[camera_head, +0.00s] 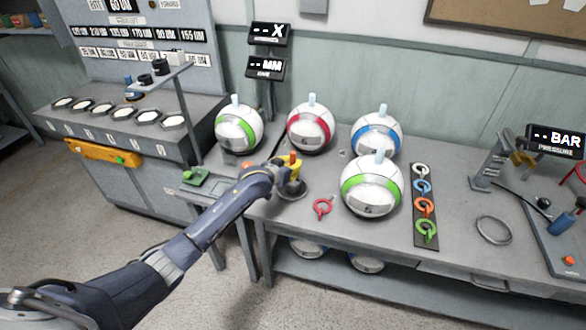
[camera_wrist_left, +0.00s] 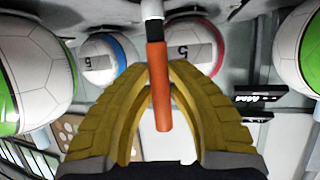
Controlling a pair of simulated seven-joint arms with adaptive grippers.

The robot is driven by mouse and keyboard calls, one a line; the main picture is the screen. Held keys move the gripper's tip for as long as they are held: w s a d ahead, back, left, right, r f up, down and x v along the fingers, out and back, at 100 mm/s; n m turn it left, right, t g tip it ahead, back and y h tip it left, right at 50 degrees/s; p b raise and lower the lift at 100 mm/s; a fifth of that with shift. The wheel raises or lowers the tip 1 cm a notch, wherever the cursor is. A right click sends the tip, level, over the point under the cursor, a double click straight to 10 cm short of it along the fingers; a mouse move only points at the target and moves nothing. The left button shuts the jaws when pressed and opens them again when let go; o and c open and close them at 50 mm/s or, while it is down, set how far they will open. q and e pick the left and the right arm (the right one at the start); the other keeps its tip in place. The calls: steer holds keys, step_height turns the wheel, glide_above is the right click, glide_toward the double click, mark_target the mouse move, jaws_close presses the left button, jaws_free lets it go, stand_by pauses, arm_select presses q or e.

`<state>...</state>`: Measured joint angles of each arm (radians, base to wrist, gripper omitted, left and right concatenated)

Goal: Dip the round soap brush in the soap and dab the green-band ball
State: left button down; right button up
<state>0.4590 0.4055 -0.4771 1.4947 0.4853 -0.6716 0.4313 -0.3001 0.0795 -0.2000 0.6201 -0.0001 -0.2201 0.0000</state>
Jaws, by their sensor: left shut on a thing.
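My left gripper (camera_head: 289,165) is above the table, its yellow fingers shut on an orange handle (camera_wrist_left: 157,85). A white shaft (camera_wrist_left: 152,9) runs on from the handle; the brush head is not clearly visible. A round grey dish (camera_head: 293,190) sits just below the gripper; I cannot tell whether the brush touches it or whether it holds the soap. One green-band ball (camera_head: 371,185) stands right of the gripper, another (camera_head: 239,128) behind it to the left. Green-banded balls also show at the left wrist view's left (camera_wrist_left: 28,65) and right (camera_wrist_left: 306,45) edges. My right gripper is out of view.
A red-band ball (camera_head: 310,128) and a blue-band ball (camera_head: 376,138) stand behind. A red ring tool (camera_head: 322,208) lies near the table's front edge. A strip of colored rings (camera_head: 424,205) and a grey hoop (camera_head: 494,230) lie right. A thin post (camera_head: 187,110) rises left.

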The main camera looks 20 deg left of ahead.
mark_target(293, 152)
arm_select(q)
steer(key=shift+r, duration=2.75)
